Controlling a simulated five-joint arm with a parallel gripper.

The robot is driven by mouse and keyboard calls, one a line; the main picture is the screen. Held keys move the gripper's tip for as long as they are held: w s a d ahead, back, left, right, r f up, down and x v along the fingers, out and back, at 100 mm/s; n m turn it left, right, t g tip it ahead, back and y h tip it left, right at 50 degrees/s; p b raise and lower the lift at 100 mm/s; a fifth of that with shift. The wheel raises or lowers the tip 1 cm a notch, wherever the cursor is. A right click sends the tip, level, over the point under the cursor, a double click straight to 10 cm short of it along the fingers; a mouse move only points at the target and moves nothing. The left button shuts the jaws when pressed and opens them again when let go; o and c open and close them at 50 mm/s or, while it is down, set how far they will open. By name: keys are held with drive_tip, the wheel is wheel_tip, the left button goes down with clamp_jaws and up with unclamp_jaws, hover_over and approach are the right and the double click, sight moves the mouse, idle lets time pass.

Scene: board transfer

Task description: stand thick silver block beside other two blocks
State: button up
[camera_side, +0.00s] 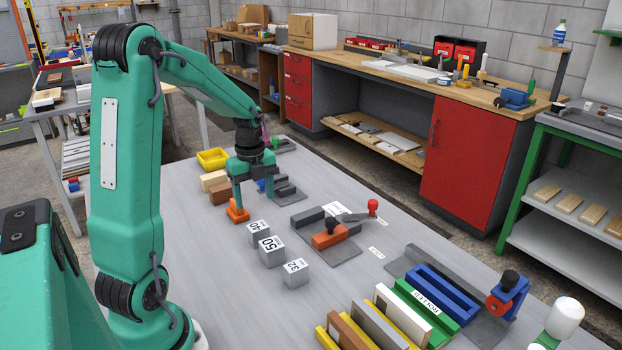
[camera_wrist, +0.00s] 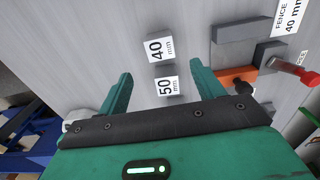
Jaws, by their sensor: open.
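Three silver-grey blocks with white labels stand in a row on the grey table in the side view: the 40 mm block (camera_side: 258,232), the larger 50 mm block (camera_side: 271,252) and the 32 mm block (camera_side: 294,273). In the wrist view, the 40 mm block (camera_wrist: 159,49) and the 50 mm block (camera_wrist: 167,86) show ahead of and between the fingers in the picture; I cannot make out the 32 mm block there. My gripper (camera_side: 253,203) is open with fingers pointing down, behind the row in the side view. It also shows in the wrist view (camera_wrist: 163,78). Nothing is visibly held.
An orange piece (camera_side: 237,211) lies by one finger. A fence fixture with an orange block (camera_side: 330,237) and red-knobbed clamp (camera_side: 373,207) sits right of the row. Coloured bars (camera_side: 380,325) fill the front right. A yellow bin (camera_side: 212,159) stands behind. Table left of the blocks is clear.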

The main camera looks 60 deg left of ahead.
drive_tip(key=s+d+r+n+t, duration=0.2)
drive_tip(key=s+d+r+n, duration=0.1)
drive_tip(key=d+n, duration=0.3)
drive_tip(key=s+d+r+n+t, duration=0.1)
drive_tip(key=s+d+r+n, duration=0.2)
drive_tip(key=d, duration=0.6)
drive_tip(key=s+d+r+n+t, duration=0.2)
drive_tip(key=s+d+r+n, duration=0.1)
drive_tip(key=d+r+n, duration=0.3)
drive_tip(key=d+n, duration=0.2)
drive_tip(key=n, duration=0.1)
drive_tip(key=shift+t, duration=0.3)
drive_tip(key=shift+c, duration=0.2)
